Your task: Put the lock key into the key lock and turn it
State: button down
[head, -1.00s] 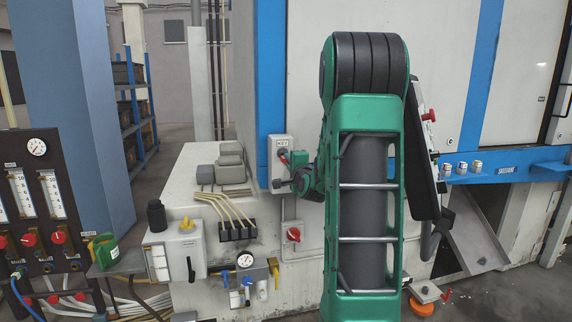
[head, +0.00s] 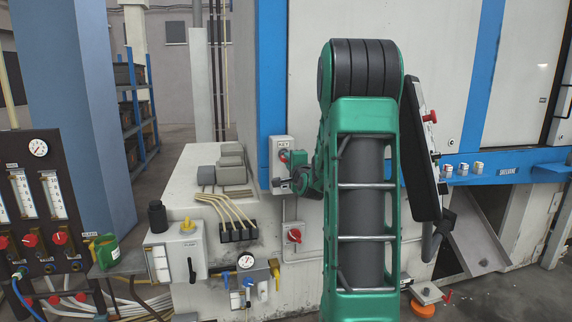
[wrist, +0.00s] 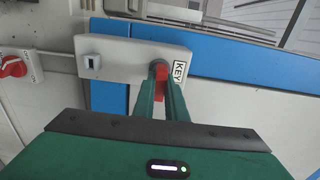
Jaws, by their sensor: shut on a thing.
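The lock key (wrist: 160,82) is a small red piece between the two green fingers of my gripper (wrist: 162,100), which is shut on it. In the wrist view, the key stands in front of a dark round fitting (wrist: 158,66) beside the "KEY" label on a pale grey box (wrist: 115,58). I cannot tell how deep the key sits or how far it is turned. In the head view, the box (head: 277,145) is on the blue machine post, with my gripper (head: 286,157) at its face and a bit of red visible there.
A red rotary switch (head: 294,236) is on the machine below. A black panel (head: 424,155) with a red button stands right of my arm.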

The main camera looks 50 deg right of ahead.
jog(key=shift+w+d, duration=0.25)
jog(key=shift+w, duration=0.25)
jog(key=c, duration=1.7)
grip_release()
jog(key=shift+s, duration=0.1)
jog(key=v, duration=1)
jog(key=shift+s+a, duration=0.15)
jog(key=shift+a, duration=0.05)
